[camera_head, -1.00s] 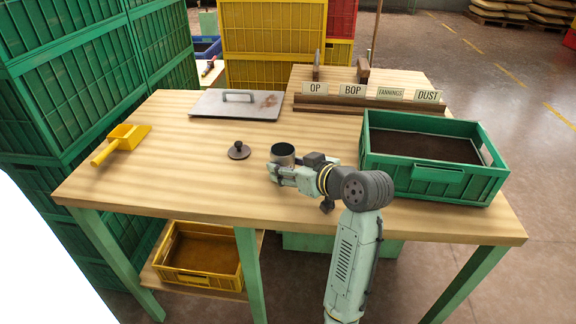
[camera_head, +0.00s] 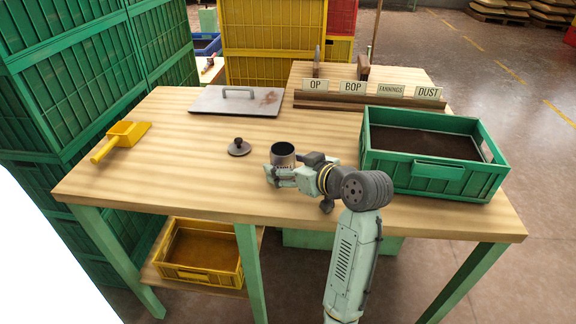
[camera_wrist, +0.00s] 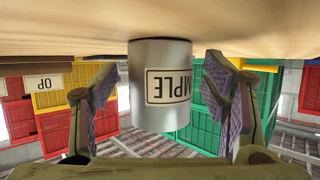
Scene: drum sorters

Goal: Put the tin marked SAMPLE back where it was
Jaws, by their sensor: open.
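The SAMPLE tin (camera_head: 284,160) is a grey metal can with a dark open top, standing upright on the wooden table near its front middle. In the wrist view the tin (camera_wrist: 150,115) appears upside down, its base against the tabletop, with part of its label readable as "MPLE". My gripper (camera_wrist: 160,95) is open, one finger on each side of the tin, with a visible gap on both sides. In the head view my gripper (camera_head: 281,174) reaches in from the right, low around the tin. A round dark lid with a knob (camera_head: 239,147) lies left of the tin.
A green crate of dark material (camera_head: 436,173) stands right of my arm. A metal plate with a handle (camera_head: 238,101) and a yellow scoop (camera_head: 121,139) lie on the table. A rack with OP, BOP, FANNINGS and DUST signs (camera_head: 370,103) is behind. The front left tabletop is clear.

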